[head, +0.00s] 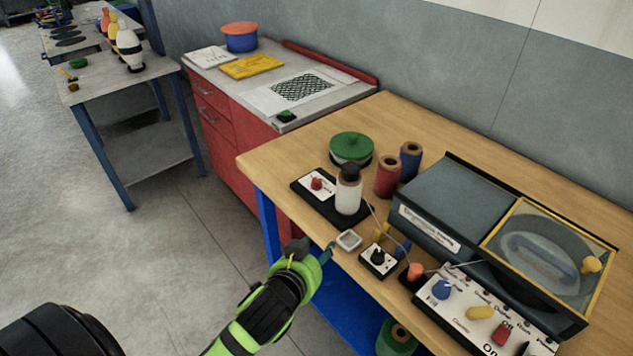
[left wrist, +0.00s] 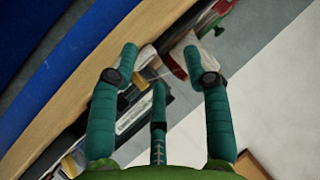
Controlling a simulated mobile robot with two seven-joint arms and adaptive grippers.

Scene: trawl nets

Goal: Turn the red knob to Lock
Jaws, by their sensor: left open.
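A small red knob (head: 316,184) sits on a white plate on a black base on the wooden bench, left of a white bottle with a dark cap. A second red knob (head: 501,333) is on the white control panel at the lower right, near "Off" and "On" lettering. I cannot read any "Lock" marking. My left gripper (head: 328,250) is at the bench's front edge, below and apart from the first knob. In the left wrist view its green fingers (left wrist: 160,60) are spread and empty. My right gripper is not in view.
The wooden bench (head: 285,150) also carries a white bottle (head: 348,192), a green lidded tin (head: 351,148), thread spools (head: 388,176), a black knob plate (head: 378,259) and a grey machine (head: 455,205). A red cabinet (head: 235,133) adjoins. Open floor lies left.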

